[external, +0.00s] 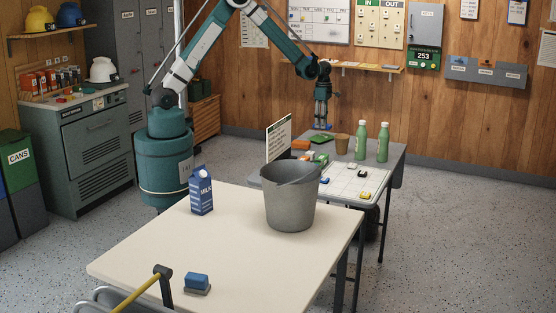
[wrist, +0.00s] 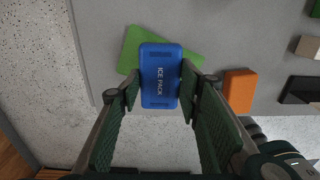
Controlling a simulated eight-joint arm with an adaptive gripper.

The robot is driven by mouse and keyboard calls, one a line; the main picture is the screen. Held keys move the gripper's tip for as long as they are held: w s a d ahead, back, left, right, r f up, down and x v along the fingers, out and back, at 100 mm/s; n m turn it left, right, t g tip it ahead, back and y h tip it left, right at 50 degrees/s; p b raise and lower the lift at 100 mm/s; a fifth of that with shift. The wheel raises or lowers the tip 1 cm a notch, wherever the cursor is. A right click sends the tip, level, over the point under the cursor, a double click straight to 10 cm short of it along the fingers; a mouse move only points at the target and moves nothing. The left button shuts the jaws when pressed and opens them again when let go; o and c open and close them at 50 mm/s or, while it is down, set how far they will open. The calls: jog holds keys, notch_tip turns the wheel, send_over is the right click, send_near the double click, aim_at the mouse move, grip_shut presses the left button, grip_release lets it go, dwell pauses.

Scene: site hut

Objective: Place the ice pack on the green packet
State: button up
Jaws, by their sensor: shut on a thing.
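A blue ice pack (wrist: 160,75), lettered "ICE PACK", is held between the fingertips of my gripper (wrist: 159,92). In the external view my gripper (external: 322,121) points down over the far grey table, with the blue pack (external: 323,127) at its tips. The green packet (wrist: 132,50) lies flat on that table, turned at an angle to the pack. It also shows in the external view (external: 321,139). The pack hides the packet's middle in the wrist view and appears above it, with a small gap in the external view.
An orange block (wrist: 240,88) lies right of the packet in the wrist view. A white sign (external: 279,139) and grey bucket (external: 290,203) stand nearer the camera.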

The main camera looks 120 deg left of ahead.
jog(key=shift+f, duration=1.8)
jog(key=shift+f+b, duration=0.15)
jog(key=shift+b, duration=0.25)
jog(key=o, duration=1)
jog(key=shift+c, duration=0.2)
notch_tip(320, 180, up, 12)
jog(key=shift+r+p, duration=0.15)
jog(key=shift+p, duration=0.7)
